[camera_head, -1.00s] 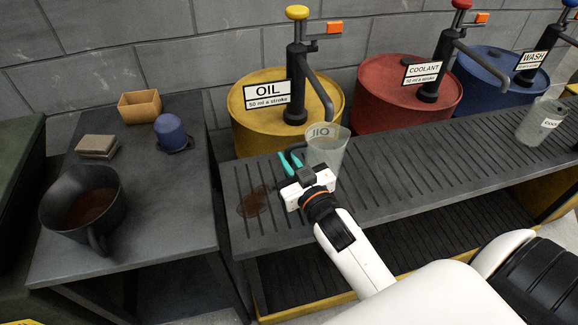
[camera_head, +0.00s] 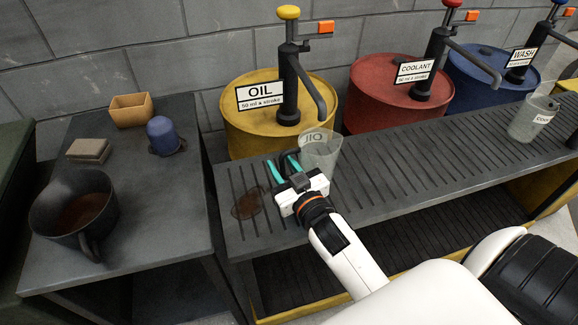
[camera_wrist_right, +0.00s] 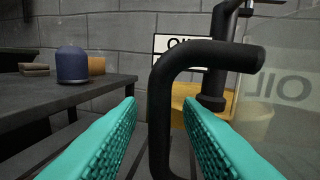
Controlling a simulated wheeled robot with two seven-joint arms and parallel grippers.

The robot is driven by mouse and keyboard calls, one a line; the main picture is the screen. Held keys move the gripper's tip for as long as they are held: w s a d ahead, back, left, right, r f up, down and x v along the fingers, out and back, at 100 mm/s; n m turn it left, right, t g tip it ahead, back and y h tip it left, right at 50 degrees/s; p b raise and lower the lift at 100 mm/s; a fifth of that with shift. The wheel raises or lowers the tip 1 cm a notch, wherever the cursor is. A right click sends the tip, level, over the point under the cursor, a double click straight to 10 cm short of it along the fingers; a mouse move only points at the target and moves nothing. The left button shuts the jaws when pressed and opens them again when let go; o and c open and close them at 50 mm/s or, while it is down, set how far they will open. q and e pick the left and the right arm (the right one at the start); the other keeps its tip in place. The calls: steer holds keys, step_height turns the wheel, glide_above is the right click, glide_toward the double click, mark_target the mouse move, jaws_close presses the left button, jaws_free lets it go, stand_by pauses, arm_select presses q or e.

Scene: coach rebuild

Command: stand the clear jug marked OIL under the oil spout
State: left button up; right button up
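The clear jug marked OIL (camera_head: 320,155) stands upright on the slatted bench, its lettering reversed in the head view. The oil spout (camera_head: 320,108) of the yellow drum's pump comes down just behind and above its rim in the picture; I cannot tell if it is directly over the mouth. My right gripper (camera_head: 282,167) is open, its teal fingers at the jug's left side. In the right wrist view the jug's dark handle (camera_wrist_right: 160,110) shows between the parted fingers (camera_wrist_right: 160,120), touching neither visibly. The jug's clear wall (camera_wrist_right: 285,115) fills the right edge. My left gripper is out of view.
A yellow oil drum (camera_head: 248,130), red coolant drum (camera_head: 375,100) and blue wash drum (camera_head: 475,85) stand behind the bench (camera_head: 400,180). A second jug (camera_head: 528,120) is at right. The left table (camera_head: 140,210) holds a dark pot (camera_head: 50,215), wooden box (camera_head: 130,112) and blue-capped object (camera_head: 162,135).

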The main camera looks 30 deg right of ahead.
steer(key=shift+s, duration=0.35)
steer(key=s, duration=1)
steer(key=shift+s+a, duration=0.2)
steer(key=shift+s+r, duration=0.1)
steer(key=shift+s, duration=0.35)
